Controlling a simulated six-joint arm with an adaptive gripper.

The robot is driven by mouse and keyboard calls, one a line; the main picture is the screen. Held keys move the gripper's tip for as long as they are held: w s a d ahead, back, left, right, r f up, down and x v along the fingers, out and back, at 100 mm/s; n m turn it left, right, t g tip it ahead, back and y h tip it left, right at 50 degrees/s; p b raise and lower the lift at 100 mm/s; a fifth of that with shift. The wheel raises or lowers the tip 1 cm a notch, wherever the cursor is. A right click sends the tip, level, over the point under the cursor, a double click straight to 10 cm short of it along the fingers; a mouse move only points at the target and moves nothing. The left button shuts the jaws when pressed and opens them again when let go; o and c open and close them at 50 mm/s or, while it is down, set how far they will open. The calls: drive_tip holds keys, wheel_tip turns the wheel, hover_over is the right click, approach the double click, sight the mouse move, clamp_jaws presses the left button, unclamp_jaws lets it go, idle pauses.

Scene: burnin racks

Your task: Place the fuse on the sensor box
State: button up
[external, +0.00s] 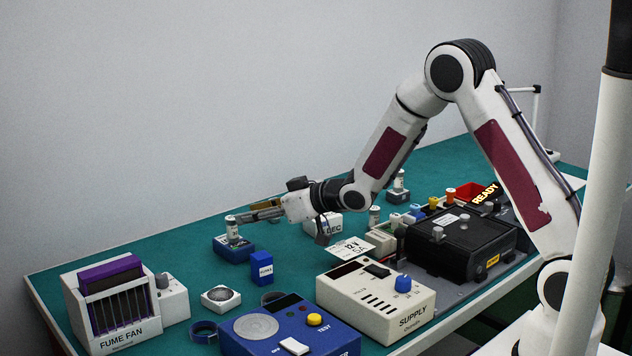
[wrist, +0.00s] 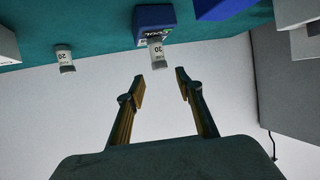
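A small white fuse (external: 232,229) stands upright on a blue box (external: 233,250) at the left of the bench. In the wrist view, a fuse (wrist: 156,53) marked 20 shows at the blue box (wrist: 153,17) lettered COOL. My gripper (wrist: 161,82) is open and empty, with the fuse just ahead of its fingertips and not between them. In the external view my gripper (external: 243,214) is level, with its fingertips close to the fuse's top. Another white fuse (wrist: 64,59) shows at the left of the wrist view. I cannot tell which box is the sensor box.
A small blue box (external: 261,268), a fume fan (external: 108,315), a blue unit with a yellow button (external: 290,330) and a white supply (external: 385,305) stand in front. A white box (external: 323,226) sits beneath my wrist. A black case (external: 460,245) is right. Bare green bench lies left of the fuse.

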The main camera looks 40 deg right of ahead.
drive_tip(key=shift+v, duration=2.55)
drive_tip(key=s+d+r+m+g+h, duration=0.25)
drive_tip(key=s+d+r+h, duration=0.25)
drive_tip(key=s+d+r, duration=0.7)
drive_tip(key=s+d+f+m+g, duration=0.1)
drive_tip(key=s+g, duration=0.3)
drive_tip(key=s, duration=2.6)
drive_tip(key=shift+d+m, duration=0.35)
drive_tip(key=shift+m, duration=0.1)
